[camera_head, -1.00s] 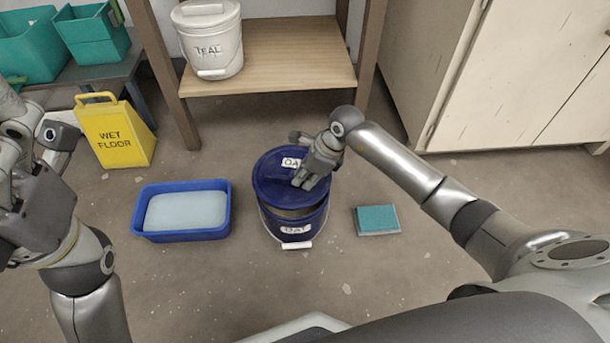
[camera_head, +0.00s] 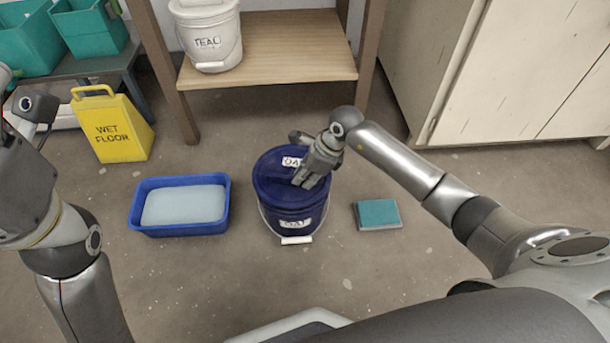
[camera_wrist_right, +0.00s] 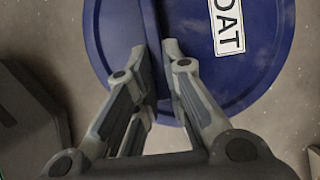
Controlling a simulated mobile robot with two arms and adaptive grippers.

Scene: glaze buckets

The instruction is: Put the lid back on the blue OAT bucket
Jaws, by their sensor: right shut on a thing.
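The blue OAT bucket (camera_head: 290,220) stands upright on the floor in the middle of the head view, its handle hanging at the front. The dark blue lid (camera_head: 272,178), also labelled OAT, lies about level on the bucket's top, with no opening visible at the front. I cannot tell whether it is pressed fully home. My right gripper (camera_head: 304,182) is shut on the lid from above. In the right wrist view the fingers close on a raised ridge across the lid (camera_wrist_right: 265,75). My left gripper (camera_head: 38,112) is at the left edge, away from the bucket; its jaws are unclear.
A blue tub (camera_head: 137,214) with pale contents stands left of the bucket, and a teal-topped sponge (camera_head: 377,213) lies right. A yellow wet-floor sign (camera_head: 112,128), a wooden shelf (camera_head: 290,50) with a white TEAL bucket (camera_head: 208,38), and a cabinet (camera_head: 500,80) stand behind.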

